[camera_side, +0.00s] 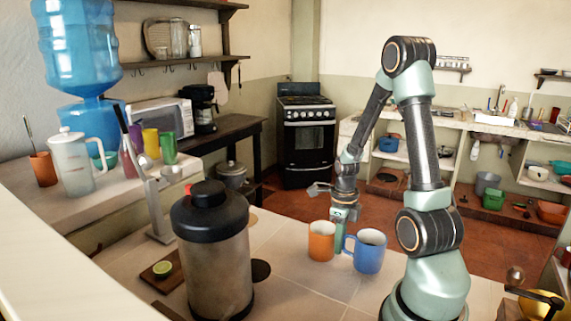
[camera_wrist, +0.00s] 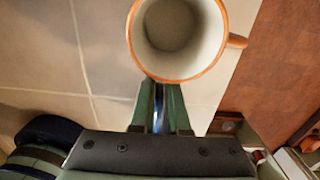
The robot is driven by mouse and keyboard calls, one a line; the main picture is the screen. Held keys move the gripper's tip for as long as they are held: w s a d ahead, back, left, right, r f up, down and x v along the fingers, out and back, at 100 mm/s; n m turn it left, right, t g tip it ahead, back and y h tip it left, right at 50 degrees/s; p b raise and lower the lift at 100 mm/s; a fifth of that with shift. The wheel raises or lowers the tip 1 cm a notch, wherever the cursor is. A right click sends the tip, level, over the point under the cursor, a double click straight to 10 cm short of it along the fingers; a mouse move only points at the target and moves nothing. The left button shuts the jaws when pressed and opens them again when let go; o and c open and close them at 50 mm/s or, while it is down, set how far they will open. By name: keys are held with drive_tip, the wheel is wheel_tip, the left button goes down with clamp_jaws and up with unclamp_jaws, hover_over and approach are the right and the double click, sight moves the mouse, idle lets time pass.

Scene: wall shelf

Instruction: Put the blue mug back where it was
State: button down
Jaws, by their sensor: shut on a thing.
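The blue mug (camera_side: 370,252) is upright at the counter, just right of the orange mug (camera_side: 321,241), with its handle side toward my gripper. My gripper (camera_side: 341,243) points down between the two mugs, with its fingers closed at the blue mug's handle. In the wrist view a thin blue strip (camera_wrist: 158,112) shows between my fingers (camera_wrist: 160,105); the rest of the blue mug is hidden there. The orange mug also shows in the wrist view (camera_wrist: 139,42), open side up, directly beyond my fingertips. I cannot tell if the blue mug's base touches the counter.
A large dark-lidded canister (camera_side: 215,255) stands on the tiled counter (camera_side: 300,292) left of the mugs. A cut lime (camera_side: 163,269) lies on a small board behind it. The left ledge holds a pitcher (camera_side: 76,168) and several coloured cups. Counter in front of the mugs is clear.

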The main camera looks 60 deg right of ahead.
drive_tip(key=shift+f, duration=0.95)
drive_tip(key=shift+f, duration=0.15)
drive_tip(key=c, duration=0.9)
unclamp_jaws()
